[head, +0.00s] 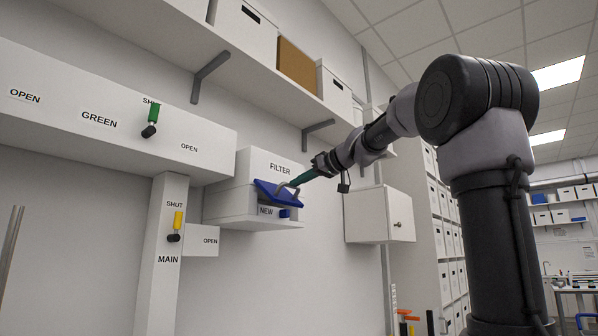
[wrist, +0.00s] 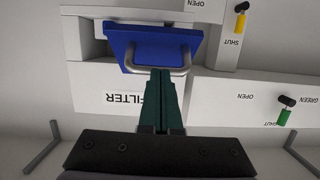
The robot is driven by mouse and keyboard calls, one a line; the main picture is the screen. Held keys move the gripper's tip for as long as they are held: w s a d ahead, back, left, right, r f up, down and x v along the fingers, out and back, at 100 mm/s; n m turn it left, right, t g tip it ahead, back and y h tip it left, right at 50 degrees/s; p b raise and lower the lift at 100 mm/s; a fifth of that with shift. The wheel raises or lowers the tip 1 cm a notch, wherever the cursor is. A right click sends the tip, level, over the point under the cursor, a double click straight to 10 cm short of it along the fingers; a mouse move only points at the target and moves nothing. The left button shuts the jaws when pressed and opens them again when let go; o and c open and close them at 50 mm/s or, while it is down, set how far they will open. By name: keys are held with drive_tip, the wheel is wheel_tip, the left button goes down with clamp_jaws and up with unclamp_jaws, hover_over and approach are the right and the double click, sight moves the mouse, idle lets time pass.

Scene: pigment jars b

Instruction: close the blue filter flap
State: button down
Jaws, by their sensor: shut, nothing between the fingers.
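The blue filter flap (head: 268,194) with a grey bar handle (head: 284,188) is on the white filter box (head: 232,168). It stands out from the box's front at a slant, partly open, above the NEW label. In the wrist view the flap (wrist: 150,45) shows upside down, with its handle (wrist: 132,66) at the fingertips. My gripper (head: 298,181) is shut and empty, its green fingers pointing at the flap. In the wrist view the gripper (wrist: 161,72) tips overlap the handle bar; I cannot tell whether they touch it.
A small blue piece (head: 284,213) sits beside the NEW label. Left are a green lever (head: 153,113) and a yellow lever (head: 177,222). A shelf with boxes (head: 245,40) runs above. A white wall cabinet (head: 372,215) stands right of the filter box.

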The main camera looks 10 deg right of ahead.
drive_tip(key=w+a+f, duration=0.3)
drive_tip(key=w+f, duration=0.1)
drive_tip(key=f, duration=0.5)
drive_tip(key=shift+f, duration=0.15)
drive_tip(key=shift+d, duration=0.1)
idle(1.2)
